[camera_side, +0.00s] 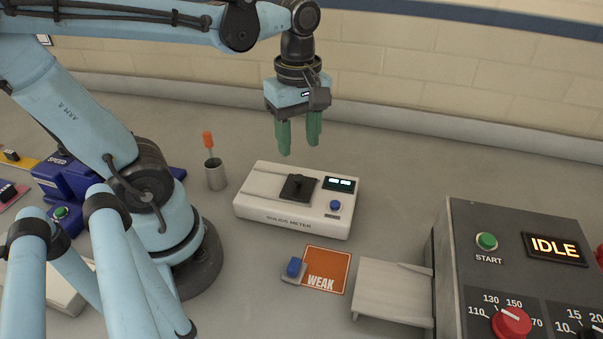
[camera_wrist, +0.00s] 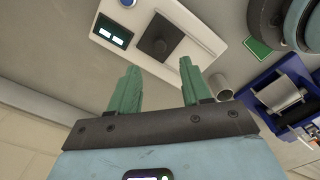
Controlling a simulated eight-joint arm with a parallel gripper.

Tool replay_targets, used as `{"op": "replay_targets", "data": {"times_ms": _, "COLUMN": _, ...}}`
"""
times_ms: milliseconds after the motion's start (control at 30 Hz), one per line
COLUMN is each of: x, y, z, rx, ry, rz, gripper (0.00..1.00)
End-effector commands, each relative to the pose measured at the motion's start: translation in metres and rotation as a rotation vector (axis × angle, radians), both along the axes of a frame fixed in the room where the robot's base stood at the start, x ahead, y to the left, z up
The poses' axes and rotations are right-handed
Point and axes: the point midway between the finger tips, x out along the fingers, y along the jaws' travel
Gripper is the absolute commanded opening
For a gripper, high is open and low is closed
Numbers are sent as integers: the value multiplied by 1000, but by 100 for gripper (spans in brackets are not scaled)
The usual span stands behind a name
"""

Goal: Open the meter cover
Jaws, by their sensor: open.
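The white solids meter (camera_side: 285,205) stands on the grey table in the middle of the side view. Its small black cover (camera_side: 298,187) lies on its top, left of a dark display and a blue button, and looks shut. In the wrist view the meter (camera_wrist: 196,48) is at the top, with the black cover (camera_wrist: 160,37) on it. My gripper (camera_side: 299,146) has green fingers and hangs above and behind the meter, apart from it. Its fingers (camera_wrist: 156,82) are spread in the wrist view, with nothing between them.
A metal cup (camera_side: 215,174) with an orange-handled tool stands left of the meter. In front lie an orange WEAK card (camera_side: 326,270) and a small blue-topped block (camera_side: 294,268). A dark dryer panel (camera_side: 515,255) reading IDLE stands at right. A blue machine (camera_side: 68,185) is at left.

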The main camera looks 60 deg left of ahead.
Motion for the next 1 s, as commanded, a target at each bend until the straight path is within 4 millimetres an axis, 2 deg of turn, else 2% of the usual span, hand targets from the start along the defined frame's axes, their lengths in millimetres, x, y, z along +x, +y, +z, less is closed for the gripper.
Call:
{"op": "replay_targets", "data": {"times_ms": 200, "x": 0, "y": 0, "z": -28, "rx": 0, "ry": -1, "rz": -1, "gripper": 48}}
{"op": "replay_targets", "data": {"times_ms": 500, "x": 1, "y": 0, "z": -61, "rx": 1, "ry": -1, "rz": -1, "gripper": 48}}
{"op": "replay_targets", "data": {"times_ms": 733, "x": 0, "y": 0, "z": -74, "rx": 1, "ry": -1, "rz": -1, "gripper": 48}}
{"op": "replay_targets", "data": {"times_ms": 1000, "x": 0, "y": 0, "z": -76, "rx": 1, "ry": -1, "rz": -1, "gripper": 48}}
